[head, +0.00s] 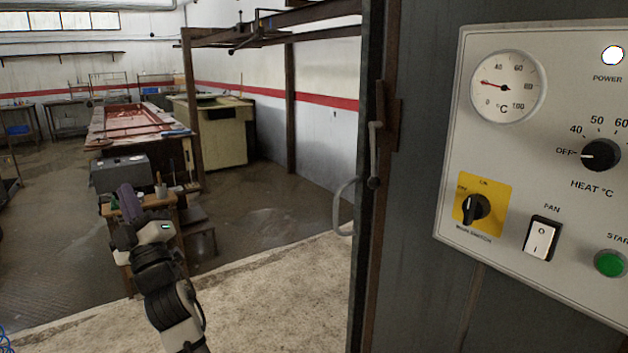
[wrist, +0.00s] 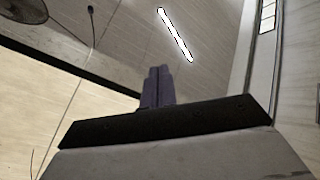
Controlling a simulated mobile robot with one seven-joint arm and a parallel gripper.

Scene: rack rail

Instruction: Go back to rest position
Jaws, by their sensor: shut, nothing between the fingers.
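My gripper (head: 130,198) is at the lower left in the head view, raised at the end of my arm and pointing up, in front of a small wooden table. In the wrist view my gripper's two dark purple fingers (wrist: 157,86) stand side by side, touching, with nothing between them. Beyond them the wrist view shows only the ceiling with a lit strip lamp (wrist: 176,35) and upper walls. The gripper is well apart from the control panel (head: 545,160) on the right.
A wooden table (head: 165,205) stands behind my arm. The floor between is clear.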

